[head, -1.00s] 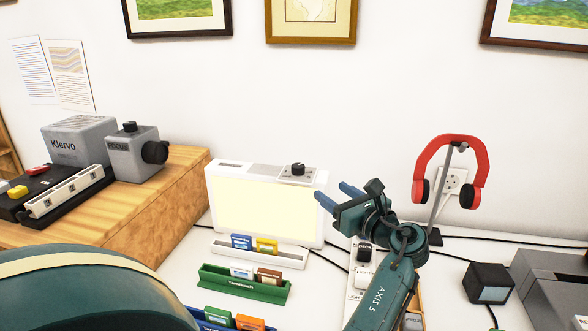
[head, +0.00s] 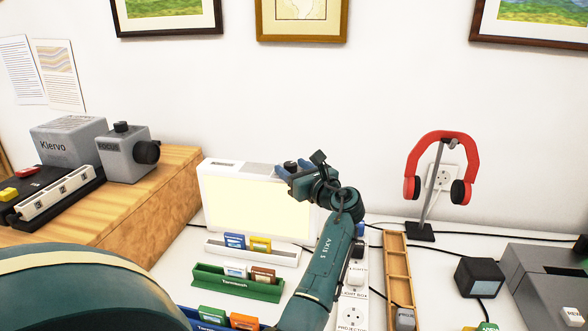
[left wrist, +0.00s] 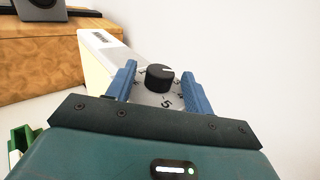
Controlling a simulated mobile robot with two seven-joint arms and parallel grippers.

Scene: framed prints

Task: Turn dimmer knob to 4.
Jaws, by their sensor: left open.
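The dimmer knob (left wrist: 159,77) is a black round knob with a white pointer line, on a grey dial plate (left wrist: 150,99) with printed numbers; a 5 shows on the near side. The plate is on top of the white light box (head: 246,203) with a lit cream panel. My left gripper (left wrist: 160,84) is open, its blue fingers on either side of the knob with gaps to it. In the head view my left gripper (head: 282,170) is over the box's top right and partly hides the knob (head: 290,165). My right gripper is not in view.
Slide racks (head: 238,282) stand in front of the light box. A power strip (head: 354,300) and a wooden tray (head: 398,275) lie right of my arm. Red headphones (head: 440,165) hang on a stand farther right. A grey projector (head: 70,142) sits at left.

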